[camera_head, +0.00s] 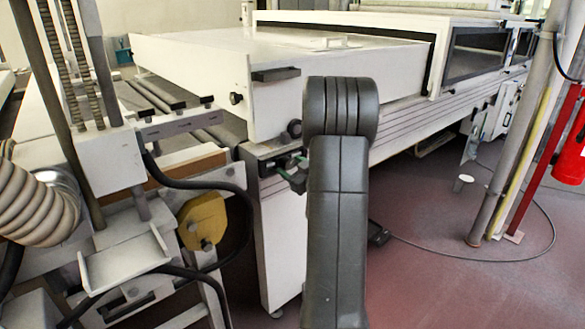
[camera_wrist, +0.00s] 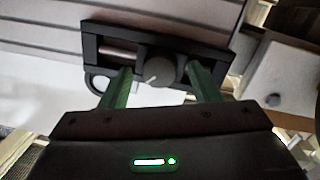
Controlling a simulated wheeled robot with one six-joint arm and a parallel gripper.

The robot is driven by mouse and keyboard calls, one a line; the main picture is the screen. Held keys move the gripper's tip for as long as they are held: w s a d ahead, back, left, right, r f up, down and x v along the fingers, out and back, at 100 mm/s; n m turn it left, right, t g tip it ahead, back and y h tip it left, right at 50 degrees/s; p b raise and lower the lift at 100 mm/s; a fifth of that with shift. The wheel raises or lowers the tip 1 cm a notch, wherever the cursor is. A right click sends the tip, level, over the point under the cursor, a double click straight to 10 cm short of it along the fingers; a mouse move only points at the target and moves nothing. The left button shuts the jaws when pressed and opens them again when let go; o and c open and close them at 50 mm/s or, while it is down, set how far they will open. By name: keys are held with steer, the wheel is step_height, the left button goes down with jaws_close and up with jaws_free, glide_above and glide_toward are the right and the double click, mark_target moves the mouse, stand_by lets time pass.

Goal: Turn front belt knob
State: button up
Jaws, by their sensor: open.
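In the wrist view, a round dark grey knob (camera_wrist: 160,73) with a white pointer line sits on a black bracket (camera_wrist: 215,55) on the machine's front. My gripper (camera_wrist: 161,68) is open, with one green finger on each side of the knob. A small gap shows between the knob and each finger. In the head view, my gripper (camera_head: 285,166) is at the machine's front corner, partly behind my arm. The knob between the fingers cannot be made out clearly there.
The long white machine (camera_head: 190,75) runs back to the right. Another dark knob (camera_head: 237,98) is on its end panel. A ribbed hose (camera_head: 35,205) and yellow part (camera_head: 202,222) stand at left.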

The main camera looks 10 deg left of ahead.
steer(key=f+v, duration=0.1)
steer(key=v, duration=1.2)
steer(key=shift+s+d+r, duration=0.25)
steer(key=shift+s+r, duration=0.05)
steer(key=shift+r, duration=0.25)
steer(key=x, duration=1.4)
